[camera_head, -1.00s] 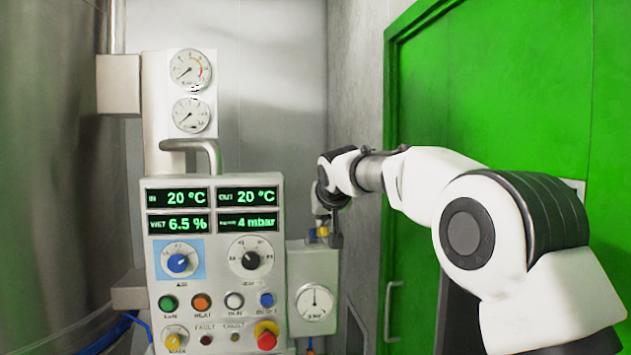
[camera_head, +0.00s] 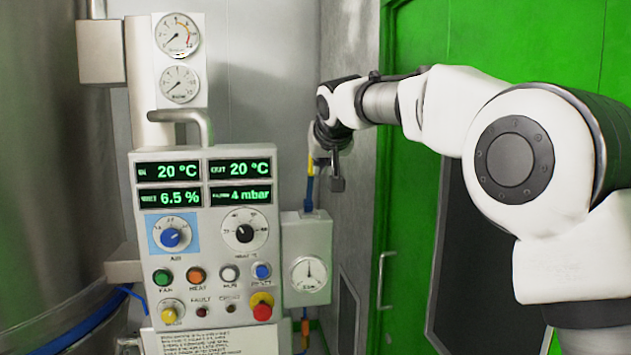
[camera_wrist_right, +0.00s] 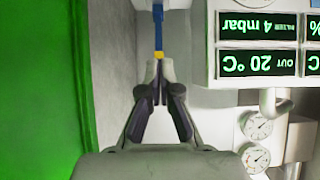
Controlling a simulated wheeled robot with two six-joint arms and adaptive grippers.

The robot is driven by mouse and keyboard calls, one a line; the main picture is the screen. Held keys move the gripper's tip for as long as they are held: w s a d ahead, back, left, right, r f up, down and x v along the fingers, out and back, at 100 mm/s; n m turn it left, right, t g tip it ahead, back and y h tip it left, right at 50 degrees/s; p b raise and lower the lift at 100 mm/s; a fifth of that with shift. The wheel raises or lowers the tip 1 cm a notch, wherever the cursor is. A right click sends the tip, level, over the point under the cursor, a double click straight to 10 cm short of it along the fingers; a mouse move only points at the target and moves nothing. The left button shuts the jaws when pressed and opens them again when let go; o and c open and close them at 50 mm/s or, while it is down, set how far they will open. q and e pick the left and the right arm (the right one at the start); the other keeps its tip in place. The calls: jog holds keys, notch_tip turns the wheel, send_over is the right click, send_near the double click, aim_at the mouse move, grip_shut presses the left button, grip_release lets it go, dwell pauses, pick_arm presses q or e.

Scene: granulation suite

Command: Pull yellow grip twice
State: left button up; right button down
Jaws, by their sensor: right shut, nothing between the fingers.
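The yellow grip (camera_head: 310,163) is a small yellow piece at the top of a slim blue part (camera_head: 309,190), just right of the control panel. In the right wrist view the yellow grip (camera_wrist_right: 158,55) sits just beyond my fingertips, with the blue part running from it to the top edge. My right gripper (camera_head: 318,150) is at the grip's upper end; in its wrist view the fingers (camera_wrist_right: 158,70) are shut with nothing between them. Whether the tips touch the grip I cannot tell. My left gripper is in neither view.
The control panel (camera_head: 206,230) with displays, knobs and buttons stands left of the grip. A grey box with a dial (camera_head: 308,274) is below it. A grey wall and a green door (camera_head: 395,230) are at the right. A steel vessel (camera_head: 45,200) fills the left.

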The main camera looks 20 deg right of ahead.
jog(key=d+v, duration=0.1)
jog(key=v, duration=0.4)
jog(key=w+a+f+g, duration=0.1)
jog(key=w+f+g, duration=0.1)
jog(key=f, duration=1)
jog(key=w+f+g, duration=0.2)
jog(key=f, duration=0.9)
jog(key=s+a+f+g, duration=0.15)
jog(key=s+f, duration=0.35)
jog(key=f, duration=0.7)
jog(key=s+f+n+g+y+b, duration=0.1)
jog(key=s+f+g, duration=0.25)
jog(key=f, duration=0.85)
jog(key=s+a+f+g, duration=0.1)
jog(key=s+f, duration=0.4)
jog(key=f, duration=0.6)
jog(key=s+a+f+g+y, duration=0.1)
jog(key=s+a+f+g, duration=0.1)
jog(key=s+f, duration=0.95)
jog(key=s+a+f+n+t, duration=0.1)
jog(key=s+f, duration=0.2)
jog(key=s, duration=1.8)
jog(key=shift+s, duration=0.15)
